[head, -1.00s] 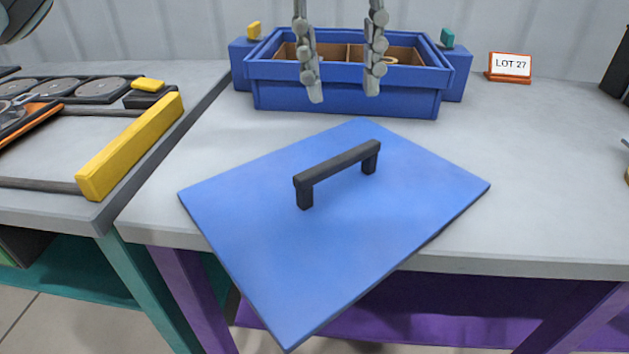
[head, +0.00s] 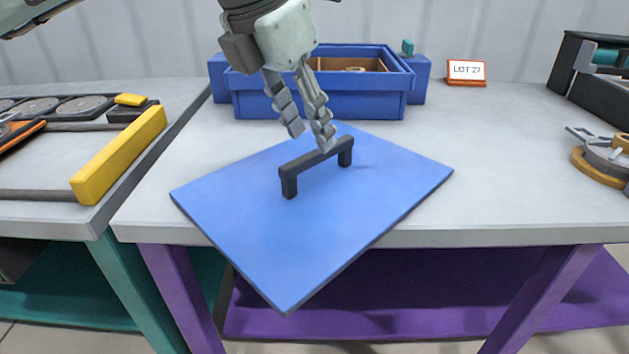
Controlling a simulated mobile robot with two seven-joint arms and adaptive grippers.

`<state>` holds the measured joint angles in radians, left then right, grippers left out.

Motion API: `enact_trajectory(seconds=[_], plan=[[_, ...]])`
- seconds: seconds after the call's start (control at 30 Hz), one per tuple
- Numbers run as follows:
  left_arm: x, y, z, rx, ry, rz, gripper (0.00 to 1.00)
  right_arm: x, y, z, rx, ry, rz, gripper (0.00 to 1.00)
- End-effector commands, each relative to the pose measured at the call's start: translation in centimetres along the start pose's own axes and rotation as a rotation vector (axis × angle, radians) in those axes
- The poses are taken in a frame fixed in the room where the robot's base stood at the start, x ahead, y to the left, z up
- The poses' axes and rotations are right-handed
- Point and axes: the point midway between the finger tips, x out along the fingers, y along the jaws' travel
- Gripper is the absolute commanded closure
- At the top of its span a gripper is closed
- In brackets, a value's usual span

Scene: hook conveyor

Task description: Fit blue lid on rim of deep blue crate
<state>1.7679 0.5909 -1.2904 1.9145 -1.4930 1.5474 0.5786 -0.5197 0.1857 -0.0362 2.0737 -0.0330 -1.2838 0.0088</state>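The blue lid (head: 300,225) is a flat panel with a dark bar handle (head: 312,165) on top. It lies on the grey table, turned at an angle, with its near corner hanging over the front edge. The deep blue crate (head: 320,98) stands behind it, open on top, with dividers and contents partly visible inside. My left gripper (head: 311,139) points down just above the handle, its two fingers apart and nothing visibly held. Whether a fingertip touches the handle I cannot tell. My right gripper is not in view.
Blue blocks flank the crate; the right one (head: 421,80) carries a teal piece. A LOT 27 sign (head: 466,72) stands behind right. A yellow bar (head: 120,155) edges the left bench. Metal parts (head: 603,160) lie far right. The table right of the lid is clear.

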Motion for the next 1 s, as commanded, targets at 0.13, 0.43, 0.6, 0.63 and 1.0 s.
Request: enact_trajectory(seconds=[0.13, 0.43, 0.6, 0.63, 1.0], plan=[[1.8, -0.3, -0.1, 0.003, 0.003, -0.002, 0.62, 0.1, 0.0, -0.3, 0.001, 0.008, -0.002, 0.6], [5.3, -0.5, -0.2, 0.002, 0.001, -0.001, 0.62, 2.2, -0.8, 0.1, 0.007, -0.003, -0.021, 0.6], [5.5, -0.4, -0.2, 0.002, 0.0, 0.0, 0.62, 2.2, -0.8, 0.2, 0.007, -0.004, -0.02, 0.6], [5.5, -0.4, -0.2, 0.002, 0.0, 0.0, 0.62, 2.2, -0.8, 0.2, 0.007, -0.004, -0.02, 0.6], [5.6, -0.4, -0.2, 0.003, 0.0, -0.001, 0.62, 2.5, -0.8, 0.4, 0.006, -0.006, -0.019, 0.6]])
